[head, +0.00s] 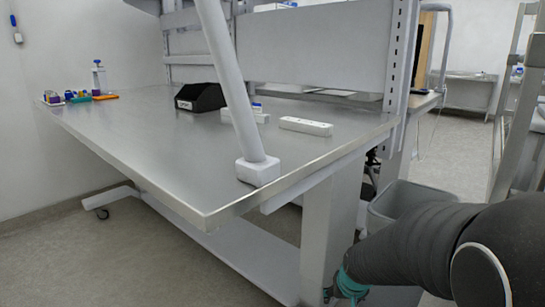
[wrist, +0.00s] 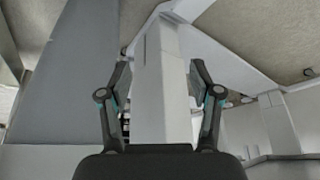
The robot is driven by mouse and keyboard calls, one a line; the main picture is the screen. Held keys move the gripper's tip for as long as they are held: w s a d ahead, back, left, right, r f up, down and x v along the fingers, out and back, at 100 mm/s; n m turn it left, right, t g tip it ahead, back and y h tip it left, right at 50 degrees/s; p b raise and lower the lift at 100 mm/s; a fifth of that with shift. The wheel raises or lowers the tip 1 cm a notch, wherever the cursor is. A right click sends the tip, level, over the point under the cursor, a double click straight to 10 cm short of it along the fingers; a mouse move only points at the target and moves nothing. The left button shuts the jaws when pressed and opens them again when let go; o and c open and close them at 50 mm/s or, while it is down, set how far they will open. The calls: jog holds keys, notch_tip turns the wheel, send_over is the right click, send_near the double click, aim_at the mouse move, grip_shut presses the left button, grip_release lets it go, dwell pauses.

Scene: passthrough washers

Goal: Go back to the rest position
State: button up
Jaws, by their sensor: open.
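My gripper (wrist: 158,72) shows in the wrist view with its two dark fingers spread wide apart. It is open and nothing is between the fingers. Behind it is a pale table leg (wrist: 163,85), seen at some distance. In the head view, my dark arm reaches in from the lower right, beside the table's near right corner and below its top.
A steel-topped table (head: 170,150) fills the middle, with a slanted white post (head: 232,90) at its edge. A black bin (head: 200,97), a white power strip (head: 306,126) and small coloured items (head: 75,97) stand on it. A grey bin (head: 385,205) is close to my arm. The floor (head: 60,250) at left is clear.

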jog(key=s+a+r, duration=0.1)
jog(key=s+r, duration=0.6)
jog(key=s, duration=0.4)
jog(key=s+a+r+n, duration=0.1)
jog(key=s+r, duration=0.6)
jog(key=s, duration=0.4)
jog(key=shift+s+r+t, duration=0.15)
jog(key=shift+r+t, duration=0.15)
jog(key=shift+r, duration=0.05)
jog(key=shift+c, duration=0.2)
